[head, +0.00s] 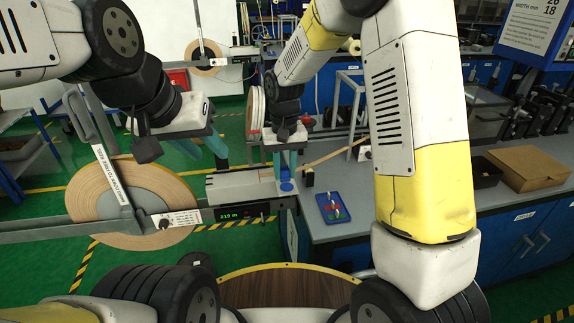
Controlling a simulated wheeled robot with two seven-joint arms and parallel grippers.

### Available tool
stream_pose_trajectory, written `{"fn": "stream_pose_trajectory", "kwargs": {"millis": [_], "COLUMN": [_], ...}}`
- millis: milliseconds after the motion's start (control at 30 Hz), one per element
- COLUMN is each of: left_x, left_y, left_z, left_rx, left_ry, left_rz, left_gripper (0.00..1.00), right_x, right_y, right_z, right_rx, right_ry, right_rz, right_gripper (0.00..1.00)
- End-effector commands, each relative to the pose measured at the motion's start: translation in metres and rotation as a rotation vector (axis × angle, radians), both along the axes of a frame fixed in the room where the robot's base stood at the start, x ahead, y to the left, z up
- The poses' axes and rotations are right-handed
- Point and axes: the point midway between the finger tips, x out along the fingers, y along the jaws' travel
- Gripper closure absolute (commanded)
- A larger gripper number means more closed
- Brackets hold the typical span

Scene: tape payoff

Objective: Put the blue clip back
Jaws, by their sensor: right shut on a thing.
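My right gripper (286,178) points down over the end of the grey bench-edge fixture (240,186), its teal fingers close together. A small blue piece, seemingly the blue clip (287,187), shows at its fingertips. The fingers hide part of it, and I cannot tell if it touches the fixture. A blue tray (324,199) with several small coloured pieces, red among them, lies on the bench to the right of the gripper. My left gripper (206,152) is open and empty, above and left of the fixture, near the large tape reel.
A large tan tape reel (90,190) hangs on a grey arm at the left. A tan strip (328,154) runs up right from near the fixture. A green readout (230,214) sits below the fixture. A cardboard box (530,167) stands on the grey bench (345,248) at right.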

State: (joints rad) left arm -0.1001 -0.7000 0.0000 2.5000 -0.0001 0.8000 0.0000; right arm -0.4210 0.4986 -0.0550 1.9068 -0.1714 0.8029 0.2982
Motion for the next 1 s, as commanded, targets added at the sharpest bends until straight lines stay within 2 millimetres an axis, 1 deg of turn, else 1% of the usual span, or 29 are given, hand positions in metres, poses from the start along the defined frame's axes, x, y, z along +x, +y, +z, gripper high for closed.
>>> {"fn": "stream_pose_trajectory", "kwargs": {"millis": [133,200,333,700,733,800,833,1000], "left_x": [0.0,0.0,0.0,0.0,0.0,0.0,0.0,0.0], "left_y": [0.0,0.0,0.0,0.0,0.0,0.0,0.0,0.0], "left_z": [0.0,0.0,0.0,0.0,0.0,0.0,0.0,0.0], "left_rx": [0.0,0.0,0.0,0.0,0.0,0.0,0.0,0.0], "left_ry": [0.0,0.0,0.0,0.0,0.0,0.0,0.0,0.0], "left_rz": [0.0,0.0,0.0,0.0,0.0,0.0,0.0,0.0], "left_gripper": [0.64,0.64,0.64,0.64,0.64,0.64,0.64,0.64], "right_x": [0.012,0.01,0.01,0.01,0.01,0.01,0.01,0.01], "right_y": [-0.008,-0.007,-0.006,-0.006,-0.006,-0.006,-0.006,-0.006], "right_z": [-0.003,-0.017,-0.035,-0.039,-0.039,-0.039,-0.039,-0.039], "right_rx": [0.0,-0.002,-0.002,0.0,0.0,0.0,0.0,0.0], "right_ry": [0.0,0.004,0.003,0.0,-0.001,-0.001,-0.001,-0.001], "right_rz": [-0.003,0.0,0.0,-0.001,-0.001,-0.001,-0.001,-0.001], "right_gripper": [1.0,1.0,1.0,1.0,0.7,0.56,0.52,0.52]}}
